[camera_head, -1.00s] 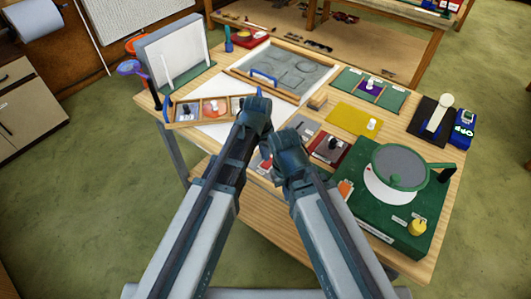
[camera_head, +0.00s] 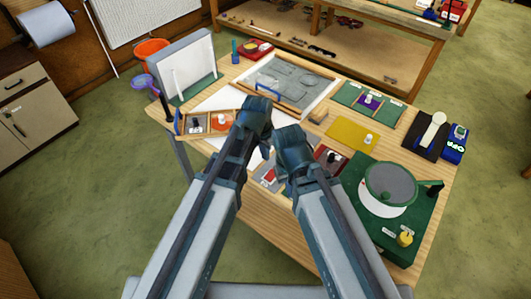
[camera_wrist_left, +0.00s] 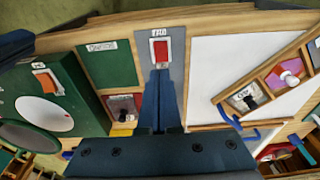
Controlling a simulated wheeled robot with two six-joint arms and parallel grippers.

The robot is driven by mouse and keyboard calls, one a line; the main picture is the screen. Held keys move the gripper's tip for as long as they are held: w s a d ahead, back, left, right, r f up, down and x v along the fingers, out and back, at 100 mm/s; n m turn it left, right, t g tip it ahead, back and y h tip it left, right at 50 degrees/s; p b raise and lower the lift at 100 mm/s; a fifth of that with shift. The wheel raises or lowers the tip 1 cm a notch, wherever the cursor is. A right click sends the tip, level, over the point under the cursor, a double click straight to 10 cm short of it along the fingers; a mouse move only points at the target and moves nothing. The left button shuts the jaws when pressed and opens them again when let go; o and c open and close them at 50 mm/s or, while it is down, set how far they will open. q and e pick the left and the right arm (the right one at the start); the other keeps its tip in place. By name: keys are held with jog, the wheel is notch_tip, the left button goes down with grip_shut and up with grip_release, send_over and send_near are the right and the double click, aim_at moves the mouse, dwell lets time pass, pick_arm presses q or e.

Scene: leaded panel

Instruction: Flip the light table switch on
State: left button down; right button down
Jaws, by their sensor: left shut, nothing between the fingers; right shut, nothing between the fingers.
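A red rocker switch (camera_wrist_left: 160,51) sits on a grey plate (camera_wrist_left: 174,36) with a small label in the left wrist view, beside a white panel (camera_wrist_left: 232,62). In that view my left gripper (camera_wrist_left: 159,76) is shut and empty, its fingertips just below the switch in the picture; I cannot tell if they touch it. In the head view my left gripper (camera_head: 256,112) is over the table's near side, its fingertips hidden. My right gripper (camera_head: 291,150) is lower and to the right, shut and empty, its fingertips also hidden. The red switch shows partly between the arms (camera_head: 270,174).
A wooden tray of glass samples (camera_head: 195,124) lies left of my left gripper. A framed panel with a blue handle (camera_head: 268,93) lies behind it.

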aim_at(272, 172)
pick_arm(q)
jog(key=shift+w+d+r+t, duration=0.2)
jog(key=shift+w+d+t, duration=0.15)
jog(key=shift+w, duration=0.25)
jog(key=f+b, duration=0.4)
jog(key=w+d+f+b, duration=0.1)
jog(key=f+b, duration=0.3)
jog(key=f, duration=0.1)
jog(key=w+f+b, duration=0.1)
jog(key=f+b, duration=0.3)
jog(key=b, duration=0.1)
jog(key=shift+d+f, duration=0.2)
jog(key=shift+d, duration=0.05)
jog(key=shift+f+b, duration=0.25)
jog(key=shift+b, duration=0.1)
jog(key=shift+w, duration=0.1)
